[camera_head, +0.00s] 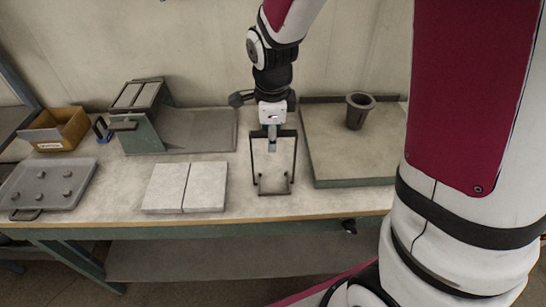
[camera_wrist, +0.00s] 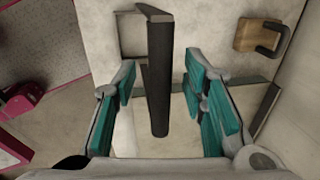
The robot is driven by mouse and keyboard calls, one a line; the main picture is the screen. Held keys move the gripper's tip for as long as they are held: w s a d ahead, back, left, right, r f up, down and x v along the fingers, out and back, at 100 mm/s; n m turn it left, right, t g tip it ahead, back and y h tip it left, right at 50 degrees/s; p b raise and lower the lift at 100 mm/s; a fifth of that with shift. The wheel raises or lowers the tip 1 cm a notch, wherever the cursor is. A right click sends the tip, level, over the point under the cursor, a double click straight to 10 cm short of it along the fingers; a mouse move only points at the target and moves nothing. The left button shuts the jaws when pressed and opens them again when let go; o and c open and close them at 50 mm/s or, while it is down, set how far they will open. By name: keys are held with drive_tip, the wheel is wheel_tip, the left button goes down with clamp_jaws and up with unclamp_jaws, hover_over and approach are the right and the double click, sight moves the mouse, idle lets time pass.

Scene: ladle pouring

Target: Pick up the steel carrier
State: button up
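The steel carrier (camera_head: 292,165) is a dark rectangular frame standing on the workbench in the middle of the head view. My gripper (camera_head: 272,136) is above it, at its top bar. In the wrist view, the carrier's dark bar (camera_wrist: 158,85) runs between the two teal-padded fingers of my gripper (camera_wrist: 165,95). Gaps show on both sides of the bar, so the fingers are open around it and do not appear to touch it. My gripper hides part of the carrier's top in the head view.
Two pale slabs (camera_head: 185,188) lie left of the carrier. A raised green-edged board (camera_head: 345,165) with a dark cup (camera_head: 359,110) is on the right. A green stand (camera_head: 140,118), a box (camera_head: 55,130) and a grey tray (camera_head: 48,188) are further left. The bench's front edge is close.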

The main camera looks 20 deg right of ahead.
drive_tip(key=shift+f, duration=0.2)
idle(0.4)
clamp_jaws()
